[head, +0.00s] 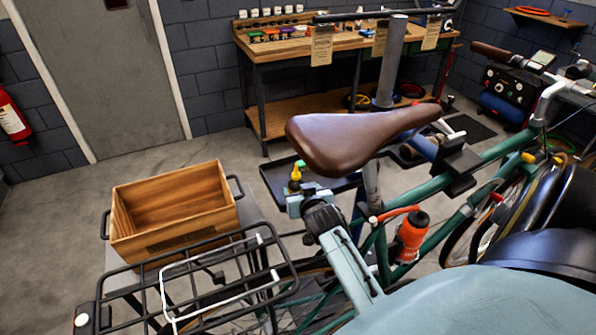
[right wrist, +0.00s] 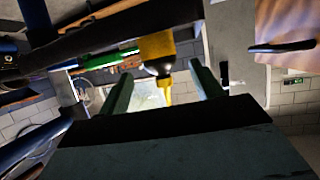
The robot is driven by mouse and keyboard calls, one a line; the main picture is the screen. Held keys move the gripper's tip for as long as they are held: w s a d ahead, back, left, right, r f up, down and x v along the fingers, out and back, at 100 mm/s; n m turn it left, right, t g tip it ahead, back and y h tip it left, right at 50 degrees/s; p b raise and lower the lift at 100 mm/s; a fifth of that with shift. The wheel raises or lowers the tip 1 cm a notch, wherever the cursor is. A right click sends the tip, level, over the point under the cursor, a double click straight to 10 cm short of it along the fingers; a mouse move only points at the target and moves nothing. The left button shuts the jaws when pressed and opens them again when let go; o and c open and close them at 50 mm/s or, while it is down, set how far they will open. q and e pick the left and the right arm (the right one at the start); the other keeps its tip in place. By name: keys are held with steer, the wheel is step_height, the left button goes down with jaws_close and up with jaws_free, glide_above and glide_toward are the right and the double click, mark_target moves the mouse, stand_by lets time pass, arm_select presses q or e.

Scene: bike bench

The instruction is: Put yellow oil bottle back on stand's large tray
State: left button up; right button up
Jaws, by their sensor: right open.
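The yellow oil bottle (head: 296,174) shows just past my right gripper (head: 297,193) in the head view, in front of the stand's dark large tray (head: 275,183). Its lower part is hidden by the gripper. In the right wrist view the yellow bottle (right wrist: 156,47) appears upside down, its nozzle reaching into the gap between the open fingers of my right gripper (right wrist: 160,78). I cannot tell whether the bottle rests on the tray or touches a finger. My left gripper is not in view.
A green item (head: 303,165) is close beside the bottle. The bike's brown saddle (head: 345,138) overhangs the tray's right side. A rear rack (head: 190,285), a wooden crate (head: 175,210) and an orange drink bottle (head: 411,236) are nearby. A workbench (head: 285,45) stands behind.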

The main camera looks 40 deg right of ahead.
steer(key=p+v, duration=0.4)
steer(key=v, duration=0.3)
steer(key=shift+p, duration=0.35)
